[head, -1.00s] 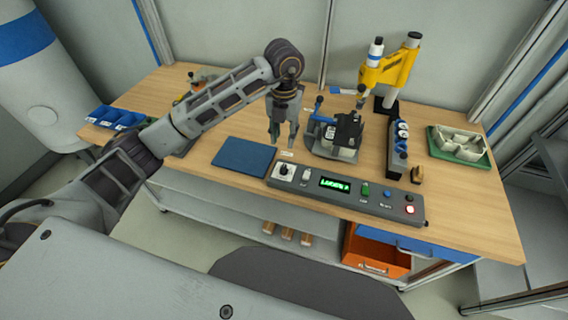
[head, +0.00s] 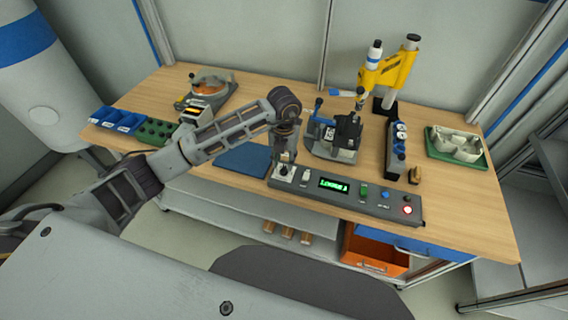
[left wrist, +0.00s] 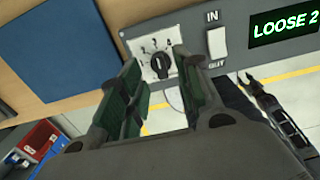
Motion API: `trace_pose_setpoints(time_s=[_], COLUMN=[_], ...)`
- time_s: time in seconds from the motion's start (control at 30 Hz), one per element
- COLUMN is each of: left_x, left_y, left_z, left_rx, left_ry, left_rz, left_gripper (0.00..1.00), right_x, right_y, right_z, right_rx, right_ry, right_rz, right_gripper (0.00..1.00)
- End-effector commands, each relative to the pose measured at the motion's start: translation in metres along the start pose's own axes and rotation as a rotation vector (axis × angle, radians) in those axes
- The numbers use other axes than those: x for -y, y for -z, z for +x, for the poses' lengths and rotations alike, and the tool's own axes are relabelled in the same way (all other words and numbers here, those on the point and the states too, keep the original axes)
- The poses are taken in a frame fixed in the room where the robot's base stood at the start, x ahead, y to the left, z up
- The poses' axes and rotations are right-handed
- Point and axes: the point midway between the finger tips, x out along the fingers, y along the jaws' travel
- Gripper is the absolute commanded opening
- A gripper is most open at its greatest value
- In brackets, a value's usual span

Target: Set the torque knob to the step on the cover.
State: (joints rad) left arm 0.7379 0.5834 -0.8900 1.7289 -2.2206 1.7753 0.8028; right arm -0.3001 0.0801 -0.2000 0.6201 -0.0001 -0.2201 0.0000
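The black torque knob (left wrist: 161,64) sits on a white numbered dial (left wrist: 147,48) at the left end of the grey control panel (head: 336,198). A white mark shows on the knob, but I cannot tell exactly which number it points to. My left gripper (head: 284,157) is above the dial, fingers pointing down. In the left wrist view its fingers are open, one on each side of the knob; contact is unclear. The display (left wrist: 284,23) reads "LOOSE 2". I cannot make out a step marking on any cover. My right gripper seems to show at the wrist view's right (left wrist: 272,108).
An IN/OUT switch (left wrist: 217,42) stands close right of the dial. A blue mat (head: 243,158) lies left of it. A clamp fixture (head: 335,137) with a black part and a yellow press (head: 390,70) stand behind the panel. A green tray (head: 459,148) is at the right.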

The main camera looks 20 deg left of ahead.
Motion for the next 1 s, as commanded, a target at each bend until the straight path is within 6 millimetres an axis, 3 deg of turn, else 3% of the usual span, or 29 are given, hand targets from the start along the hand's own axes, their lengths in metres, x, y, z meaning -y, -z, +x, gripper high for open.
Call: trace_pose_setpoints(time_s=[0.3,0.67,0.93,1.0], left_x=[0.0,0.0,0.0,0.0], left_y=[0.0,0.0,0.0,0.0], left_z=[0.027,0.031,0.031,0.031], left_rx=[0.001,0.001,0.001,0.001], left_ry=[0.0,0.0,0.0,0.0], left_rz=[0.0,0.0,0.0,0.0], left_gripper=[0.34,0.34,0.02,0.0], right_x=[0.0,0.0,0.0,0.0], right_y=[0.0,0.0,0.0,0.0], right_z=[-0.005,-0.005,-0.005,-0.005], right_rx=[0.0,0.0,0.0,0.0], right_ry=[0.0,0.0,0.0,0.0], right_rz=[0.0,0.0,0.0,0.0], right_gripper=[0.4,0.4,0.4,0.4])
